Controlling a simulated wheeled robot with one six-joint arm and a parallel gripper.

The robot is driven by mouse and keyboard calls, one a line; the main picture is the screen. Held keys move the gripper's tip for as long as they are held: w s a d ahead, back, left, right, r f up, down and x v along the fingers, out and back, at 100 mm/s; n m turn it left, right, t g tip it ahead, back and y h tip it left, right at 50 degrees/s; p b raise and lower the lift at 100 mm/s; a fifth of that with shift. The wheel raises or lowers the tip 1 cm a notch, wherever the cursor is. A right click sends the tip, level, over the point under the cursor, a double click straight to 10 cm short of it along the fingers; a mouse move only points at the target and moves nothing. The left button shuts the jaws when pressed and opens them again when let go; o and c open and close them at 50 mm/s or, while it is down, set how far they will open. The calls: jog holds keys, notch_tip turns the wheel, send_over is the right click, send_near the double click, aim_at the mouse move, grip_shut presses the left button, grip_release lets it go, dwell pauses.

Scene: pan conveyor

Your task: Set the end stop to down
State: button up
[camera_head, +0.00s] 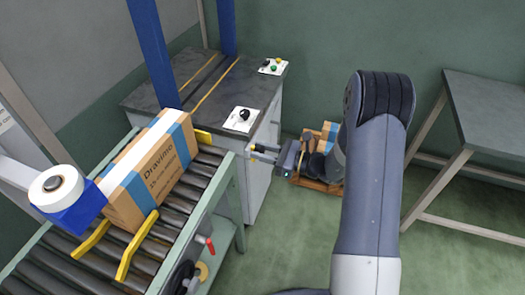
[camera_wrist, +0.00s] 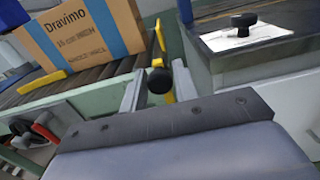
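The end stop (camera_head: 203,136) appears to be the yellow piece at the far end of the roller conveyor, beyond the carton. In the wrist view a yellow bar (camera_wrist: 158,36) stands upright at the conveyor's end, with a round black knob (camera_wrist: 160,80) in front of more yellow. My gripper (camera_head: 257,153) is beside the bench, to the right of the conveyor's end. In the wrist view my gripper (camera_wrist: 158,88) is open, with one finger on each side of the black knob. Gaps show at both sides; I cannot tell whether the knob lies between the fingertips or beyond them.
A Dravimo carton (camera_head: 152,172) stands on the roller conveyor (camera_head: 180,215) near yellow guides and a blue tape unit (camera_head: 72,208). The bench (camera_head: 225,85) carries a black rotary knob (camera_head: 244,115) and a button panel (camera_head: 272,66). A grey table (camera_head: 490,110) stands right.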

grip_shut()
jog(key=shift+w+d+r+m+p, duration=0.15)
jog(key=shift+w+m+p, duration=0.35)
jog(key=shift+m+p, duration=0.5)
jog(key=w+d+f+m+p, duration=0.1)
jog(key=w+f+m+p, duration=0.2)
jog(key=m, duration=1.2)
jog(key=shift+w+d+f, duration=0.2)
jog(key=shift+w+f, duration=0.1)
jog(key=shift+f, duration=0.6)
